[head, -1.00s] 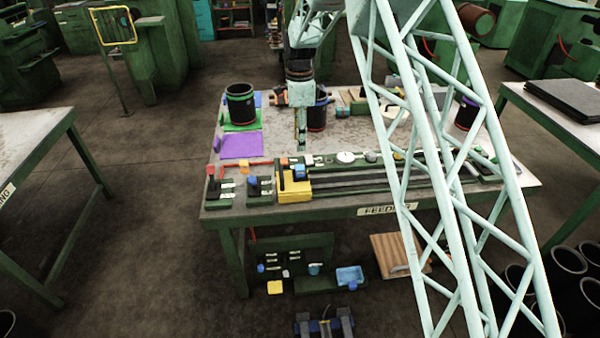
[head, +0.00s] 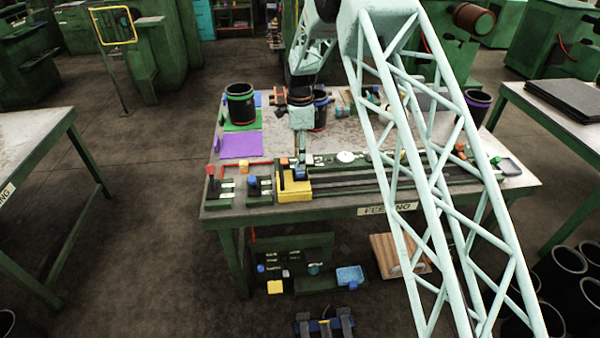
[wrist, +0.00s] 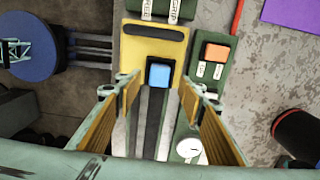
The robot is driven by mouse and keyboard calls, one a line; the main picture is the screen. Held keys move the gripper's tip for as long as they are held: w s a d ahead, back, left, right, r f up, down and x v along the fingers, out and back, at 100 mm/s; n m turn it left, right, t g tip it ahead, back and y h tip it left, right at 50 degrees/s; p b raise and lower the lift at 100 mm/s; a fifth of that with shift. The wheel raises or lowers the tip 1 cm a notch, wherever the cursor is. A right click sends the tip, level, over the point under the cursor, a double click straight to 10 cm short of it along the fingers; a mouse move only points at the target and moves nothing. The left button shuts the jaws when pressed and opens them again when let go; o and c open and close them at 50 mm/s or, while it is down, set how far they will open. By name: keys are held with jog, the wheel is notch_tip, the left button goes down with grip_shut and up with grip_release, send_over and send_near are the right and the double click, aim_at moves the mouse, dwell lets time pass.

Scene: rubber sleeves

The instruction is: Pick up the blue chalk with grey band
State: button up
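A small blue block-like end, likely the blue chalk (wrist: 159,75), shows from above in the wrist view at the edge of a yellow block (wrist: 150,48). No grey band can be made out on it. In the head view the blue piece (head: 299,174) is partly covered by my gripper (head: 300,158), which points down over it. In the wrist view my gripper (wrist: 161,88) is open, with one ribbed finger on each side of the blue piece and a gap to both. I cannot tell whether the fingertips are level with it.
Dark rails (head: 400,178) run right from the yellow block. Green switch boxes with a red knob (head: 210,170) and a blue knob (head: 253,181) stand to its left. An orange button box (wrist: 216,52) is close beside it. A black sleeve (head: 241,105) stands behind; the purple sheet (head: 241,146) lies flat.

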aim_at(300, 171)
jog(key=shift+f, duration=0.1)
dwell(0.3)
jog(key=shift+f, duration=2.55)
jog(key=shift+c, duration=0.3)
jog(key=c, duration=0.9)
